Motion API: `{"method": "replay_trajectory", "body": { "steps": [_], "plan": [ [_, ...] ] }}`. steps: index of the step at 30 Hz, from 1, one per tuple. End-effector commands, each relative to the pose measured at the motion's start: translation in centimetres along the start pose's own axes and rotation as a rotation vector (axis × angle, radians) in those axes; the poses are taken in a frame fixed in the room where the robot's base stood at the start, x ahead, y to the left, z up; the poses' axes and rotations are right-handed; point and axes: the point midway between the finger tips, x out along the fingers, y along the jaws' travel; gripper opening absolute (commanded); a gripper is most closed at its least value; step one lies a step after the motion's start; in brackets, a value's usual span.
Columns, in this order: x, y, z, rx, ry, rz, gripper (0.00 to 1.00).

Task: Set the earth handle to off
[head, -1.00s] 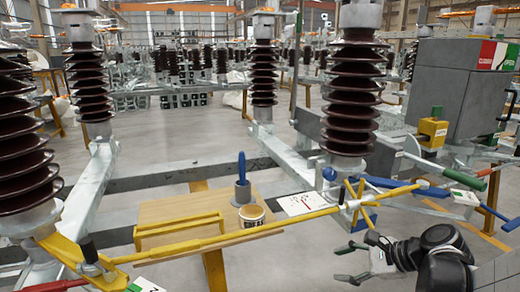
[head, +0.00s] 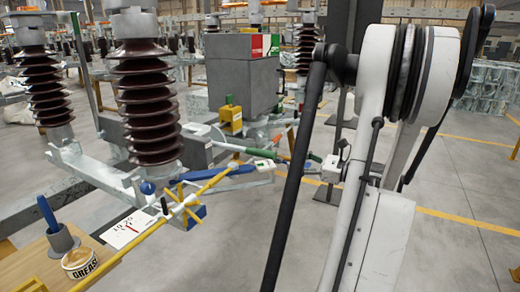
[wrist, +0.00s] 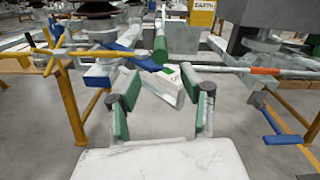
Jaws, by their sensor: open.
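The earth handle is a green grip (head: 255,152) on a grey lever, beneath the yellow EARTH box (head: 231,118) in the head view. In the wrist view the green grip (wrist: 160,46) stands ahead, just above the middle, with the yellow EARTH box (wrist: 203,10) behind it. My gripper (wrist: 159,88) is open, with its green-padded fingers on either side of the lower middle. Nothing is held between the fingers. The green grip appears beyond the fingertips; I cannot tell the exact gap.
A white block with a green mark (wrist: 176,79) shows between and beyond the fingers. A rod with an orange-red end (wrist: 266,71) extends right. A yellow spoked wheel (head: 184,203) and a GREASE tub (head: 80,263) lie left. Open floor (head: 450,255) lies right.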

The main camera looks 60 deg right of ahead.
Motion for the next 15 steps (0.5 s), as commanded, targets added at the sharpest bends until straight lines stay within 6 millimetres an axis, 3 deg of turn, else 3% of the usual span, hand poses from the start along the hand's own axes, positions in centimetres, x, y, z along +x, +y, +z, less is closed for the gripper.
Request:
{"method": "replay_trajectory", "body": {
  "steps": [5, 15],
  "plan": [
    [1.4, 0.0, -0.1, -0.001, -0.005, 0.0, 0.41],
    [7.5, 0.1, -0.1, -0.001, -0.004, 0.003, 0.41]
  ]
}}
